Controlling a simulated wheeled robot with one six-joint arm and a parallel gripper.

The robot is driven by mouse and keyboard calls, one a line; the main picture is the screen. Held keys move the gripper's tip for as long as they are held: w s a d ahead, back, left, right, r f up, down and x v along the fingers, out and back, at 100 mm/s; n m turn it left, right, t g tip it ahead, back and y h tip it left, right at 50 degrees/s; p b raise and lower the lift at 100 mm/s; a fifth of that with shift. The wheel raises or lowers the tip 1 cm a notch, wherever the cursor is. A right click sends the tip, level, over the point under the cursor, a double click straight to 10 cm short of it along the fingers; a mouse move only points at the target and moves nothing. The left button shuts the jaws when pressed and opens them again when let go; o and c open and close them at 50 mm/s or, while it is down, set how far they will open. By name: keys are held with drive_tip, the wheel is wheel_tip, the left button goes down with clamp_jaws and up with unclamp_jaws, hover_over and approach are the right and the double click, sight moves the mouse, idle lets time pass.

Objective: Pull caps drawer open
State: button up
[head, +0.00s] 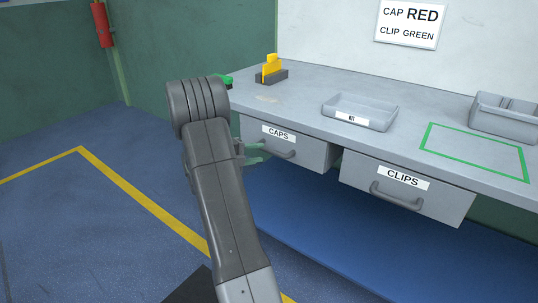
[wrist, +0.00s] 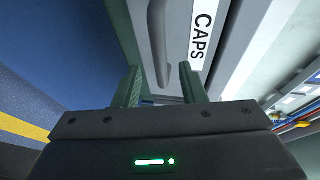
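The caps drawer (head: 312,153) is a grey drawer under the left part of the counter, with a white CAPS label and a grey bar handle (head: 281,154). It looks shut or nearly so. My gripper (head: 254,154) is at the left end of this handle, partly hidden behind my arm. In the wrist view my gripper (wrist: 160,72) is open, its two green fingers apart. The handle (wrist: 160,45) runs up from between the fingertips, with gaps showing on both sides. The CAPS label (wrist: 202,38) is to the right of it. I cannot tell whether a finger touches the handle.
The clips drawer (head: 405,190) is to the right. On the counter are a kit tray (head: 361,123), a yellow item in a dark holder (head: 271,72), a grey bin (head: 505,110) and a green outline. A red extinguisher (head: 102,25) hangs at the left.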

sight(268, 151)
drive_tip(key=b+x, duration=0.1)
drive_tip(key=x, duration=0.5)
clamp_jaws()
